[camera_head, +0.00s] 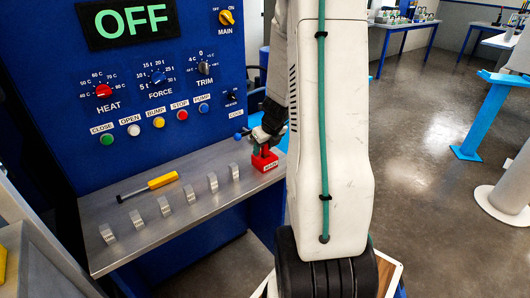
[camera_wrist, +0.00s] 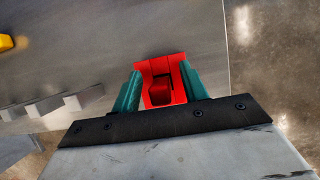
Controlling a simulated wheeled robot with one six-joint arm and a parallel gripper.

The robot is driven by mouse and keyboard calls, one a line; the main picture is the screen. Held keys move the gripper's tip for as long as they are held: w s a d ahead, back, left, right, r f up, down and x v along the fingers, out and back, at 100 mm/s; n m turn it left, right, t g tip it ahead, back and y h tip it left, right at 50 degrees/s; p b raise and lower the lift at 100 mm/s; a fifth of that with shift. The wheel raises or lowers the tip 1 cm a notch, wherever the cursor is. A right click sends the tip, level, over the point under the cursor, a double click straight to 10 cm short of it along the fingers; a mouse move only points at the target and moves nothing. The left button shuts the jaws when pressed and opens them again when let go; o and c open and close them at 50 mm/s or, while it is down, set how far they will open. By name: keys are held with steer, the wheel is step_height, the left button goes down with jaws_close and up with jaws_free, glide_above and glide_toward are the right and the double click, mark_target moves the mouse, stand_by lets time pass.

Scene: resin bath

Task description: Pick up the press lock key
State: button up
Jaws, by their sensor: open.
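A red block with a small label, which looks like the press lock key (camera_head: 265,161), stands at the right end of the grey metal shelf. My gripper (camera_head: 262,142) is right over it, pointing down. In the wrist view the red key (camera_wrist: 162,68) sits between the two green fingers of my gripper (camera_wrist: 161,76), one on each side. The gripper is open. The fingers are very close to the key's sides; I cannot tell whether they touch it. The key's lower part is partly hidden in the wrist view.
The grey shelf (camera_head: 100,262) holds a yellow-handled tool (camera_head: 162,180) and a row of several small metal tabs (camera_head: 164,206) left of the key. A blue control panel (camera_head: 130,70) with knobs and buttons rises behind. The shelf's right edge is close to the key; open floor lies beyond.

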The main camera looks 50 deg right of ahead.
jaws_close()
steer(key=shift+r, duration=0.1)
